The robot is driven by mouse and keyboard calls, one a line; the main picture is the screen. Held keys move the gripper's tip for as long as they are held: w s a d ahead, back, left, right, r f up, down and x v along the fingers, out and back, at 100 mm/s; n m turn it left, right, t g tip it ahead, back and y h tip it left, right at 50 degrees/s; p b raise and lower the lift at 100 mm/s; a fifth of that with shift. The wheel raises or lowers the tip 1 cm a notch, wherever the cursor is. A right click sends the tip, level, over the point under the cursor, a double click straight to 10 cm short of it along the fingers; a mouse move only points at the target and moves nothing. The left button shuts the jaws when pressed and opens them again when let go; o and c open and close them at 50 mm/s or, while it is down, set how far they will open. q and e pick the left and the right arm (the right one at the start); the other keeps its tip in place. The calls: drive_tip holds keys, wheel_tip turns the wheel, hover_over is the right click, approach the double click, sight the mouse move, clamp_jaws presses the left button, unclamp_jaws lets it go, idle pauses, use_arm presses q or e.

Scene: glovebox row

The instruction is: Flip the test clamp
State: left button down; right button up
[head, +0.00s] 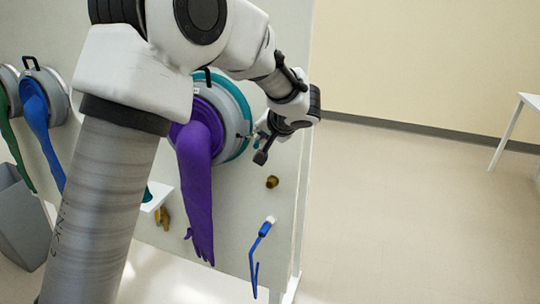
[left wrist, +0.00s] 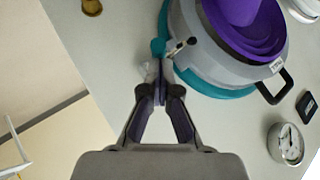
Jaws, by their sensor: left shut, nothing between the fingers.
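A grey glove port (head: 228,125) with a teal ring behind it and a long purple glove (head: 197,180) is on the white wall panel. It also shows in the left wrist view (left wrist: 205,65). At its rim is a small clamp with a teal lever (left wrist: 161,28) and a thin dark-tipped rod (left wrist: 188,42), which I take as the test clamp. My left gripper (head: 263,146) is at the port's right side. In the left wrist view its fingers (left wrist: 160,97) are shut and empty, right by the clamp. I cannot tell whether they touch it. My right gripper is out of view.
A blue tool (head: 260,245) hangs low on the panel, below a brass fitting (head: 272,182). More ports with blue (head: 35,110) and green gloves are at the left, above a grey bin (head: 18,215). A round gauge (left wrist: 287,143) is beside the port.

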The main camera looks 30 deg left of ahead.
use_arm(q)
drive_tip(key=shift+s+a, duration=0.25)
drive_tip(key=shift+a, duration=0.05)
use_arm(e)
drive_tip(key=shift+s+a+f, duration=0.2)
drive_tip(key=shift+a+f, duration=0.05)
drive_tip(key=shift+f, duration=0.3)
use_arm(q)
drive_tip(key=shift+w, duration=0.1)
drive_tip(key=w+r+v, duration=0.1)
drive_tip(key=w+v, duration=0.2)
drive_tip(key=v, duration=1)
drive_tip(key=shift+r+b, duration=0.2)
drive_tip(key=shift+b, duration=0.25)
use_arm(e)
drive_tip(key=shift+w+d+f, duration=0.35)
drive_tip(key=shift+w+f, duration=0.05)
